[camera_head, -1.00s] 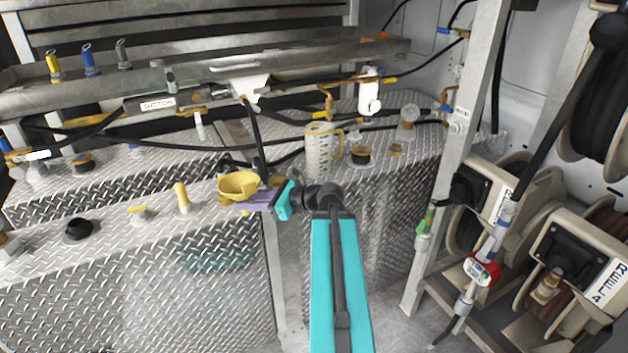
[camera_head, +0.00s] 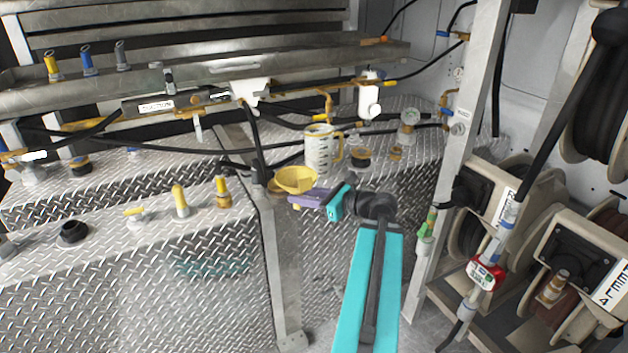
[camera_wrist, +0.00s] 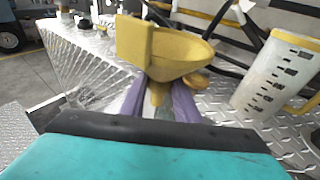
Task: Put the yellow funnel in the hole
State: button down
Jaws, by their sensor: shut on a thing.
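The yellow funnel (camera_head: 296,180) is held upright in my gripper (camera_head: 313,197), bowl up, in front of the gap between the two diamond-plate counters. In the wrist view the funnel (camera_wrist: 165,48) stands between my purple fingers (camera_wrist: 157,100), which are shut on its lower part. Its spout tip is hidden there. A black-rimmed round opening (camera_head: 73,232) is on the left counter, far to the left of the funnel. I cannot tell whether this is the hole of the task.
A white measuring jug (camera_head: 320,152) with a yellow handle stands just behind the funnel. Yellow-capped fittings (camera_head: 180,201) stand along the left counter. A metal post (camera_head: 455,150) and hose reels (camera_head: 565,265) are at right.

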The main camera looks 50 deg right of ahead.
jog(key=shift+w+d+f+p, duration=0.25)
jog(key=shift+w+d+p, duration=0.15)
jog(key=shift+w+d, duration=1.5)
jog(key=shift+w+d+f+p, duration=0.3)
jog(key=shift+w+d, duration=0.9)
jog(key=shift+d, duration=1.25)
jog(key=shift+w+d+f+p, duration=0.2)
jog(key=shift+w+d+p, duration=0.25)
jog(key=shift+w+d, duration=1.45)
jog(key=shift+s+d, duration=0.3)
jog(key=shift+s, duration=0.05)
jog(key=shift+f+p, duration=0.35)
jog(key=shift+f, duration=1.4)
jog(key=shift+f, duration=0.2)
jog(key=c, duration=1.3)
grip_release()
jog(key=shift+c, duration=0.2)
jog(key=shift+r, duration=0.1)
